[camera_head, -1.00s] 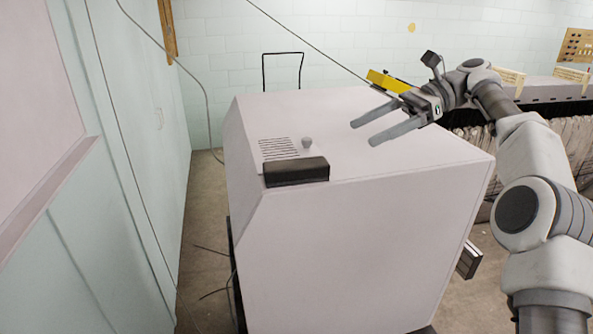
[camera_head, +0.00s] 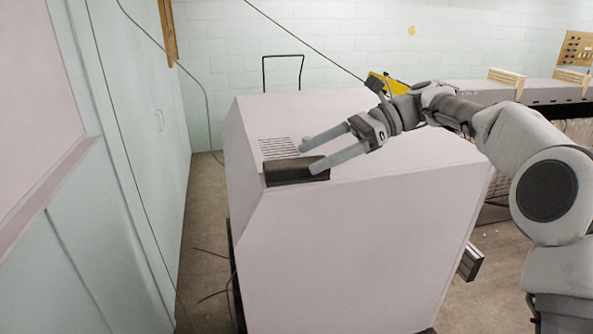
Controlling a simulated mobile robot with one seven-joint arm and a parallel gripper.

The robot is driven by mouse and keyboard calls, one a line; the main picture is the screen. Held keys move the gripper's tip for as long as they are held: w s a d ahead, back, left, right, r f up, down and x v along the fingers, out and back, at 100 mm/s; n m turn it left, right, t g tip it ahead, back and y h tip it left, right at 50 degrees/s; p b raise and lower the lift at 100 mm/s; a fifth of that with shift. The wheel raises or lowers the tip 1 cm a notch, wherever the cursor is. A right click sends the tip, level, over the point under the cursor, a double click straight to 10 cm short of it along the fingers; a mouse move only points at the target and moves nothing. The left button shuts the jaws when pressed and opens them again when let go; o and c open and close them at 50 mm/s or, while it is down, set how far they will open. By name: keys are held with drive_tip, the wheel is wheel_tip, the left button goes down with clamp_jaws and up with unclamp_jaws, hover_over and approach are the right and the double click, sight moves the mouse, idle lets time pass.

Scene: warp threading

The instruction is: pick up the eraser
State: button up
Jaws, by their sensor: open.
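The eraser (camera_head: 288,174) is a dark, block-shaped thing lying at the near top edge of the large pale cabinet (camera_head: 350,245). My gripper (camera_head: 310,158) is open, its two grey fingers pointing left. The nearer fingertip overlaps the right end of the eraser in the picture, and the farther fingertip shows just behind the eraser. I cannot tell whether either finger touches it. The small round knob seen earlier on the cabinet top is hidden behind the fingers.
Vent slots (camera_head: 277,148) lie behind the eraser on the cabinet top. A yellow object (camera_head: 390,82) shows behind my wrist. A wire frame (camera_head: 283,72) stands at the cabinet's far side. A pale wall of panels (camera_head: 120,150) stands left. The cabinet's back top is clear.

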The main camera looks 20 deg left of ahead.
sight(298, 161)
drive_tip(key=shift+p+x, duration=0.5)
drive_tip(key=shift+x, duration=2.4)
drive_tip(key=shift+w+f, duration=0.1)
drive_tip(key=shift+w, duration=0.1)
clamp_jaws()
